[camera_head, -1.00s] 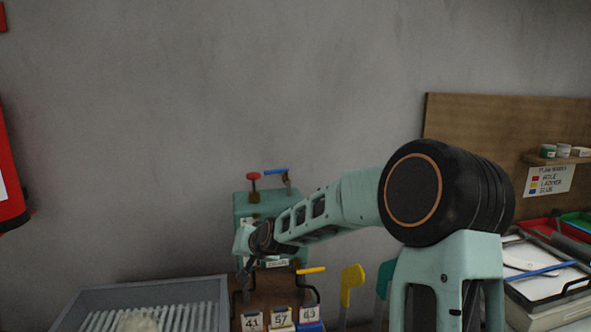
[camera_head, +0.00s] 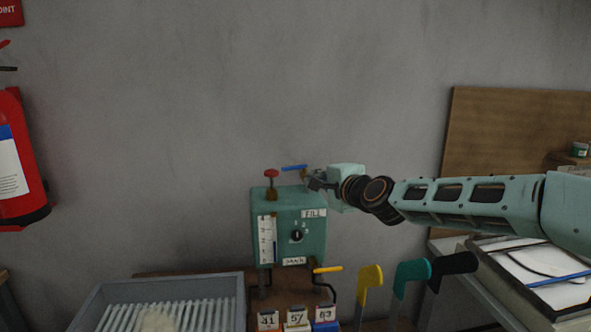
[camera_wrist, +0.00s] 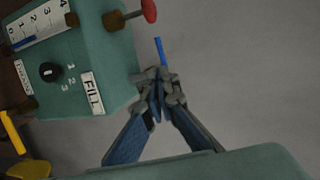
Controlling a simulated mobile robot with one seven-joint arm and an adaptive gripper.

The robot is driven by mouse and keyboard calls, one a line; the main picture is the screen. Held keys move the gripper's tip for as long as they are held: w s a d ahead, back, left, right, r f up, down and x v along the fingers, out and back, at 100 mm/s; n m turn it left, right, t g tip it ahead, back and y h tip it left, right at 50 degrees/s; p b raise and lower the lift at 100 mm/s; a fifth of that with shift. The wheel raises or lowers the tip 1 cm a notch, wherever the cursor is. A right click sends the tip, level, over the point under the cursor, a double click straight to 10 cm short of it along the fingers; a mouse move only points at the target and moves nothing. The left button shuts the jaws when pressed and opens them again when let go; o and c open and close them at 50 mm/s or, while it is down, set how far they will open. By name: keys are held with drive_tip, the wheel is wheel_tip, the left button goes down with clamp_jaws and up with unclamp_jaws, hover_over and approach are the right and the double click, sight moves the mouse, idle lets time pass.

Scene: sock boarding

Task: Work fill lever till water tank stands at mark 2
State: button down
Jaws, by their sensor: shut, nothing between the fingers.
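The green water tank (camera_head: 312,240) is on the wall side, with a white gauge (camera_head: 266,240) on its left face and a FILL label at its upper right. The blue fill lever (camera_head: 294,168) sits above the tank, and it also shows in the wrist view (camera_wrist: 159,50). My gripper (camera_head: 316,183) is shut and empty close to the lever's right end. In the wrist view my fingertips (camera_wrist: 158,84) are just below the blue handle; I cannot tell whether they touch. Some blue shows low in the gauge (camera_wrist: 36,30); its exact level is unclear.
A red knob (camera_head: 271,173) stands left of the lever. A yellow lever (camera_head: 328,269) is at the tank's lower right. A grey ribbed tray (camera_head: 235,290), numbered boxes (camera_head: 297,318) and coloured sock forms (camera_head: 370,277) stand in front. The wall above is clear.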

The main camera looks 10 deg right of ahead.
sight(289, 168)
drive_tip(key=shift+p+x, duration=1.05)
drive_tip(key=shift+x, duration=5.95)
drive_tip(key=shift+a+f, duration=0.1)
drive_tip(key=shift+w+a+m+h, duration=0.15)
drive_tip(key=shift+a+m+h, duration=0.3)
drive_tip(key=shift+h, duration=0.25)
drive_tip(key=shift+w+m+h, duration=0.15)
drive_tip(key=shift+m+h, duration=0.2)
drive_tip(key=shift+h, duration=0.05)
drive_tip(key=shift+w+b, duration=0.25)
drive_tip(key=shift+b, duration=0.1)
